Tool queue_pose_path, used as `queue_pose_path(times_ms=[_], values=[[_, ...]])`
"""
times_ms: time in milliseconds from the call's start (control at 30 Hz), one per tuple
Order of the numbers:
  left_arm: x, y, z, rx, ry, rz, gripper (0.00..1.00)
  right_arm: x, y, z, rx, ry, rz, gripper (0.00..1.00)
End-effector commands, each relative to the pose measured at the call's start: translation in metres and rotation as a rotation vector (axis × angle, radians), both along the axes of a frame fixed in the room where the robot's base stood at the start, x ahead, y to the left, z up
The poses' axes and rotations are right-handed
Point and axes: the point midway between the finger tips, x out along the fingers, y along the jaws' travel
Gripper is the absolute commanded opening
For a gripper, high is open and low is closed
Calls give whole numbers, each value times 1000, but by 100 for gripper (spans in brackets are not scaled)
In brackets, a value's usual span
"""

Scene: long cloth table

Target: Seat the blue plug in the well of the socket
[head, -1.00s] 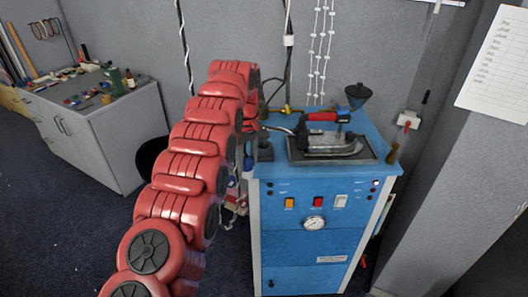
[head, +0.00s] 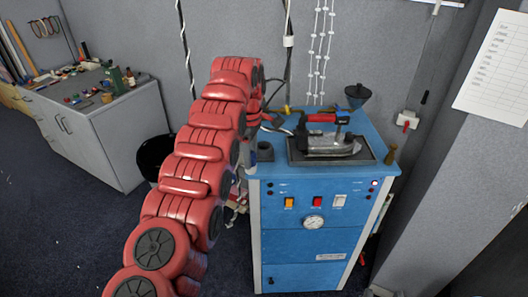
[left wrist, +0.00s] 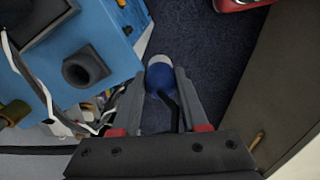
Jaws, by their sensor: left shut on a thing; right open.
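The blue plug (left wrist: 159,78) is between the two fingers of my left gripper (left wrist: 161,73) in the left wrist view; it is rounded, with a pale far end. The gripper is shut on it and holds it over the dark floor, beside the blue bench. The socket (head: 264,153) is a dark grey block at the left front corner of the bench top. In the left wrist view the socket (left wrist: 82,69) shows its round open well, left of the plug and apart from it. In the head view my red arm hides the left gripper and the plug. My right gripper is out of view.
The blue bench (head: 310,240) carries a tray (head: 332,158) with a red-handled tool behind and right of the socket. Cables run behind the socket. A grey cabinet (head: 120,145) and a black bin (head: 153,153) stand to the left.

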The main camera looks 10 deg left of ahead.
Motion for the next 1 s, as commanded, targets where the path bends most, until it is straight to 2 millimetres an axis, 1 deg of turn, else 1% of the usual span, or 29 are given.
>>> queue_pose_path(times_ms=[533,933,1000], values=[[-2,-4,4,-1,0,99,0,0,0,4,0,0,0,50],[-8,-4,8,1,-3,276,0,0,0,12,0,0,0,50],[-9,-7,8,1,-2,294,0,0,0,14,0,0,0,50]])
